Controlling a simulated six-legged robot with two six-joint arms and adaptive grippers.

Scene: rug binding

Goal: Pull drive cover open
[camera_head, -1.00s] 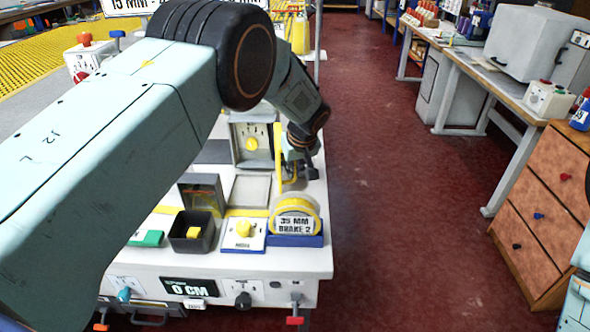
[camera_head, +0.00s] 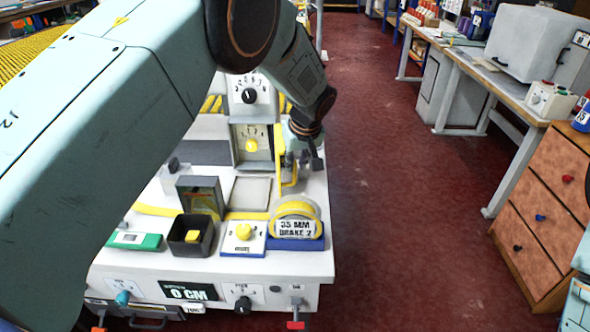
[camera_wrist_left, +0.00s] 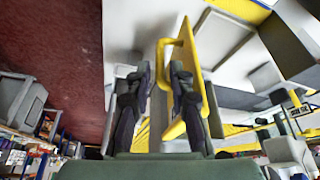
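The drive cover appears to be the upright yellow panel (camera_head: 279,152), seen almost edge-on and swung out beside the grey box with a yellow knob (camera_head: 251,146). It also shows in the left wrist view (camera_wrist_left: 194,75), with a yellow loop handle (camera_wrist_left: 161,52) on its left side. My left gripper (camera_head: 306,163) is at the handle, right of the panel. In the left wrist view its two fingers (camera_wrist_left: 161,78) stand apart on either side of the handle bar, with visible gaps. The right finger is between bar and panel. My right gripper is not in view.
A dial box (camera_head: 252,94) stands behind. The red floor (camera_head: 400,200) to the right is clear.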

